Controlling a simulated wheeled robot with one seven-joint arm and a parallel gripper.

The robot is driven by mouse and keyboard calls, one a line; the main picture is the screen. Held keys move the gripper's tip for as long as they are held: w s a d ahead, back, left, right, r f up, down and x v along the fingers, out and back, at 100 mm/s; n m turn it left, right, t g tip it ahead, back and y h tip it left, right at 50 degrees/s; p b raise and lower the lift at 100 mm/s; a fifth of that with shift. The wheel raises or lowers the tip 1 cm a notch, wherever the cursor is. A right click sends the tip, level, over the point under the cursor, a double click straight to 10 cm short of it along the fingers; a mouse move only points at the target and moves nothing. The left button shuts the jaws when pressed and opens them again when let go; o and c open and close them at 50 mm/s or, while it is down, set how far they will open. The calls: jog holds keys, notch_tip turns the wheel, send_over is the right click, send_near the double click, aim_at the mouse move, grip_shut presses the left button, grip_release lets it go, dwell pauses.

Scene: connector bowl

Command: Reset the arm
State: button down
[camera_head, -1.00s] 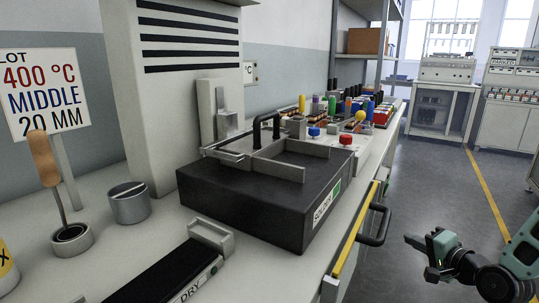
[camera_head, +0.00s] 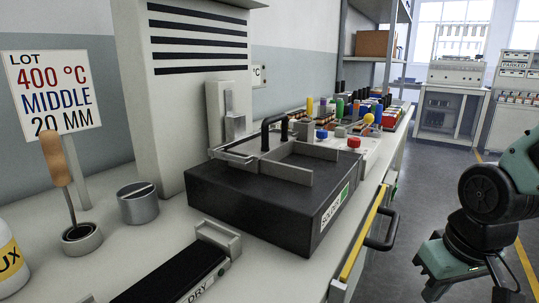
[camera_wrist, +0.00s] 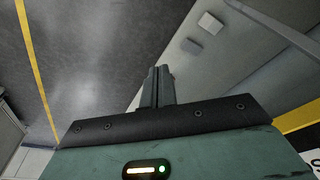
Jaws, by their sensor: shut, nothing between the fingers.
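My gripper (camera_wrist: 157,86) shows in the wrist view with its two fingers together and nothing between them. It points down toward the grey floor beside the bench. In the head view my arm is at the right edge, folded in front of the aisle and clear of the bench; the fingertips are not clearly visible there.
The bench (camera_head: 290,275) on the left carries a black solder box (camera_head: 265,205), a black DRY tray (camera_head: 175,277), a grey knob (camera_head: 138,203), a wooden-handled tool (camera_head: 56,160) in a holder and a lot sign (camera_head: 52,92). A dark handle (camera_head: 384,232) juts from the bench front. The aisle floor (camera_head: 425,165) is clear.

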jog(key=s+a+r+n+g+p, duration=0.1)
jog(key=s+a+r+n+g, duration=0.15)
jog(key=s+a+n, duration=0.7)
jog(key=s+a+r+m+p, duration=0.1)
jog(key=r+m+p, duration=0.1)
jog(key=r+p, duration=0.8)
jog(key=s+a+r+m+p, duration=0.1)
jog(key=a+r+p, duration=0.1)
jog(key=r+p, duration=0.9)
jog(key=shift+a+r+m+p, duration=0.25)
jog(key=shift+r+m+p, duration=0.05)
jog(key=shift+r+m, duration=0.1)
